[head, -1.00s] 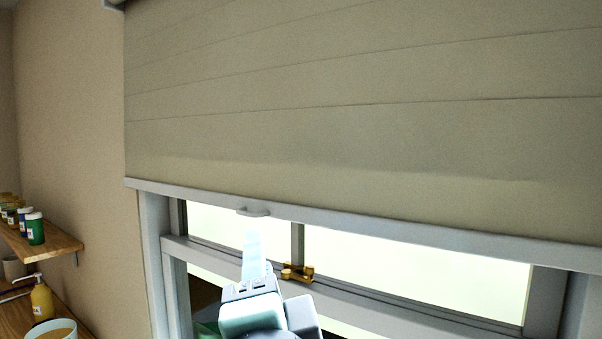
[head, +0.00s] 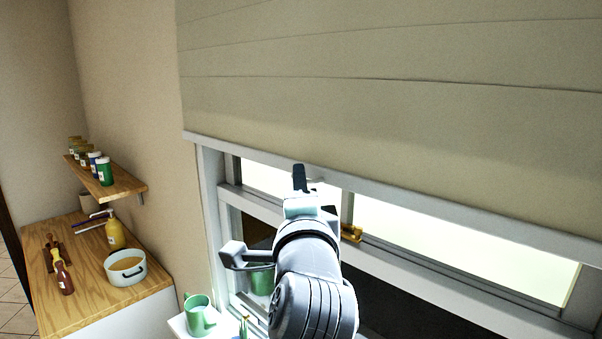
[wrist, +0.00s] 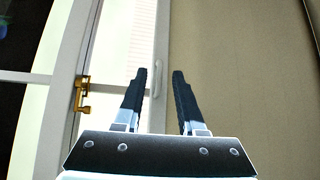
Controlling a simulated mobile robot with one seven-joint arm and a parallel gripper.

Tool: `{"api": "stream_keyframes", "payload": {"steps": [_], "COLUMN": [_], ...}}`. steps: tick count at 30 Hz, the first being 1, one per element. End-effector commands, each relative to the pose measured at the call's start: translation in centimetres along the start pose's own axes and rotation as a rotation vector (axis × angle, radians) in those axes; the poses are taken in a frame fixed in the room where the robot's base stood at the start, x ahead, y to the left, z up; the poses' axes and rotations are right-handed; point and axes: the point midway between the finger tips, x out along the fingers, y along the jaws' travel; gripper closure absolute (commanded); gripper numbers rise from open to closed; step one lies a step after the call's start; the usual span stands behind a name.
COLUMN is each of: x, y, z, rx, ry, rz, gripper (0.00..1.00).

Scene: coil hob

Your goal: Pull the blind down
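The beige blind (head: 390,110) hangs partly lowered over the window, its pale bottom rail (head: 470,208) crossing the upper part of the frame. A small pull handle (head: 317,180) is on that rail, partly hidden by my gripper (head: 300,178). In the wrist view, my gripper (wrist: 159,74) is open, with its two dark fingers apart. The handle (wrist: 157,79) shows in the gap between the fingertips, nearer the left finger. I cannot tell whether the fingers touch it or how far it lies in depth.
A brass latch (head: 351,233) sits on the window frame just right of my arm. At left are a shelf (head: 125,182) with several jars and a wooden counter (head: 85,285) with a pot (head: 125,270) and yellow bottle (head: 114,232).

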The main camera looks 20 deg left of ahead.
Motion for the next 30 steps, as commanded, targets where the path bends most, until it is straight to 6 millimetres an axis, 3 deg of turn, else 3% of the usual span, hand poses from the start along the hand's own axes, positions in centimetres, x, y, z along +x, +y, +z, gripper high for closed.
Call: {"api": "stream_keyframes", "payload": {"steps": [12,14,19,30], "x": [0.83,0.83,0.82,0.81], "y": [0.06,0.06,0.06,0.05], "z": [-0.01,-0.01,-0.01,-0.01], "rx": [0.0,-0.001,-0.001,-0.001], "ry": [0.001,0.001,0.001,0.001], "rz": [0.0,0.0,0.0,0.0], "gripper": [0.6,0.67,0.98,1.0]}}
